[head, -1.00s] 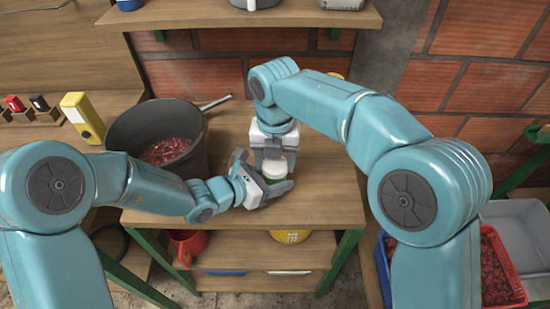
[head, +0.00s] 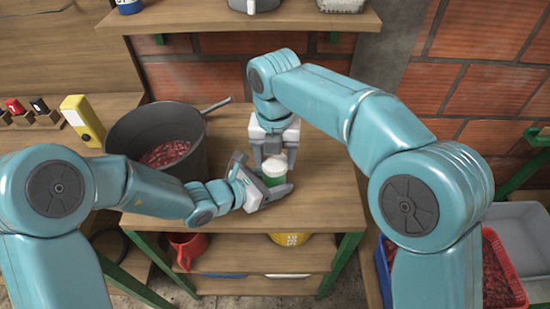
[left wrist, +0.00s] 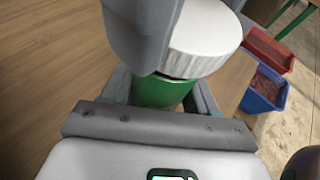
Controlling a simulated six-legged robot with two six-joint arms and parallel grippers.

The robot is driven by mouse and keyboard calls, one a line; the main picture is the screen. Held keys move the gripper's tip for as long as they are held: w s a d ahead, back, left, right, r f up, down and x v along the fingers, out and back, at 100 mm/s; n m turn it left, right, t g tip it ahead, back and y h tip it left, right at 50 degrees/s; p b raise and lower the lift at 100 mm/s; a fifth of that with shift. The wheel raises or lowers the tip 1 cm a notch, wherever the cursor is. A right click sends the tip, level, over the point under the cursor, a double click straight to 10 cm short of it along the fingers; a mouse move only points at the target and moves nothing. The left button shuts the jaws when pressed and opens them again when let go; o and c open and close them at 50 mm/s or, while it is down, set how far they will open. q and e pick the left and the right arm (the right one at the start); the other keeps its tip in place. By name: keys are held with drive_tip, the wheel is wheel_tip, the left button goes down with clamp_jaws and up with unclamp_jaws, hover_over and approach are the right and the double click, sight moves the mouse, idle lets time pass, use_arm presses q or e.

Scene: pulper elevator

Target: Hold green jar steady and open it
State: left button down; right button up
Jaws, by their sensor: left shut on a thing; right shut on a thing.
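The green jar (head: 273,180) stands upright above the wooden table, its white lid (head: 275,164) on top. My left gripper (head: 271,186) is shut around the jar's green body from the left. In the left wrist view the green body (left wrist: 160,92) sits between its fingers, below the wide white lid (left wrist: 205,38). A thin dark reddish line shows under the lid's rim there. My right gripper (head: 275,158) reaches down from above, shut on the lid. One of its grey fingers hides the lid's left side in the left wrist view.
A large dark pot (head: 150,125) with red contents stands left on the table (head: 310,200), its handle pointing right. A yellow box (head: 82,118) is farther left. Red and blue crates (head: 505,272) stand low at right. The table right of the jar is clear.

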sight(275, 161)
drive_tip(key=shift+r, duration=0.1)
drive_tip(key=shift+r, duration=1.95)
use_arm(q)
drive_tip(key=shift+c, duration=1.1)
unclamp_jaws()
drive_tip(key=shift+s, duration=0.1)
